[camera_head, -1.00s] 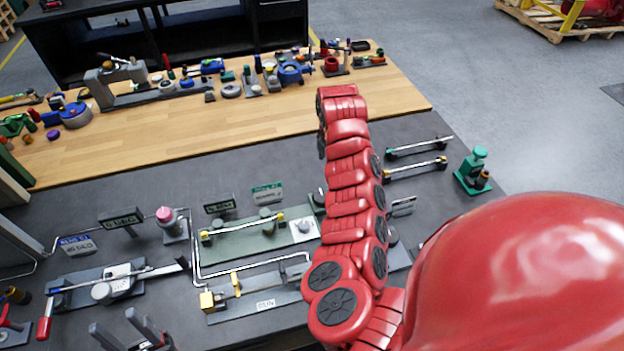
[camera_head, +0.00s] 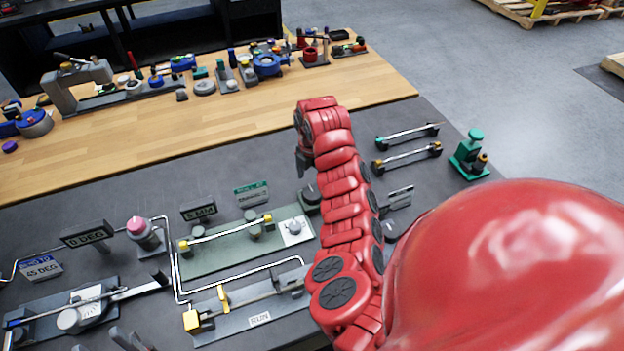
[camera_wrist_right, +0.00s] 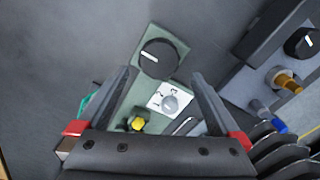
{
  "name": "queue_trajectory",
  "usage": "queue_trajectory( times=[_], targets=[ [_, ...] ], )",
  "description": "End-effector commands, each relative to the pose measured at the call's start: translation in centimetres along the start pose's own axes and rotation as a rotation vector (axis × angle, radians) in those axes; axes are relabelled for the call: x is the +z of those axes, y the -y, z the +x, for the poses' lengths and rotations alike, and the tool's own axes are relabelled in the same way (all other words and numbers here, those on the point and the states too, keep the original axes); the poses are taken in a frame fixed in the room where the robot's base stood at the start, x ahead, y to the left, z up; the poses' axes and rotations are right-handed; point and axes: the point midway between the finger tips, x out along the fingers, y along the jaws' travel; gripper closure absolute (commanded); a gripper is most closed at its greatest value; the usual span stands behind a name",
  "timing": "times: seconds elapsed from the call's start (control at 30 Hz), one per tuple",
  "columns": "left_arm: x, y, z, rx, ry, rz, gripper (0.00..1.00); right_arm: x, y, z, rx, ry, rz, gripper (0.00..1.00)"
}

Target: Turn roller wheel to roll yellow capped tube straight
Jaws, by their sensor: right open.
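The tube with yellow caps (camera_head: 226,231) lies across the rollers of a green plate (camera_head: 210,262) in the head view. I cannot tell whether it is straight. The dark round wheel (camera_head: 309,200) stands at the plate's right end; in the wrist view it is a black knob (camera_wrist_right: 158,60) with a pale pointer line. My right gripper (camera_head: 303,168) points down above and slightly left of it. In the wrist view my right gripper (camera_wrist_right: 164,74) is open and empty, with the knob just beyond and between the fingertips. My left gripper (camera_head: 131,341) is mostly cut off at the bottom edge.
A white numbered dial (camera_head: 294,228) sits on the plate beside the wheel. A bent silver tube fixture (camera_head: 240,275) lies in front, and a pink-topped post (camera_head: 140,232) stands left. Two more rods (camera_head: 408,145) lie right of my arm.

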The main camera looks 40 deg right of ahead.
Motion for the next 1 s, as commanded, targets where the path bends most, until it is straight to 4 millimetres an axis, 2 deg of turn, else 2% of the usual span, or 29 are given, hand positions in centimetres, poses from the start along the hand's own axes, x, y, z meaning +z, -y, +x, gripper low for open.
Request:
queue_trajectory(
  times=[0.03, 0.1, 0.3, 0.7, 0.77, 1.0],
  targets=[
    [0.1, 0.0, -0.6, 0.0, 0.0, 0.0, 0.5, 0.1, 0.0, 1.1, 0.001, 0.0, 0.0, 0.0],
    [0.2, -0.1, -0.9, 0.0, 0.0, 0.0, 0.5, 0.1, 0.0, 2.1, 0.004, 0.0, 0.0, 0.0],
    [0.3, -0.1, -1.8, 0.0, 0.0, 0.0, 0.5, 0.0, 0.0, 4.3, 0.001, -0.001, 0.0, 0.0],
    [0.3, -0.1, -1.9, 0.0, 0.0, 0.0, 0.5, 0.0, -0.1, 4.8, 0.002, 0.001, 0.0, 0.0],
    [0.3, -0.1, -1.9, 0.0, 0.0, 0.0, 0.5, 0.0, -0.1, 4.8, 0.002, 0.001, 0.0, 0.07],
    [0.3, -0.1, -1.9, 0.0, 0.0, 0.0, 0.5, 0.0, -0.1, 4.8, 0.002, 0.001, 0.0, 0.5]
  ],
)
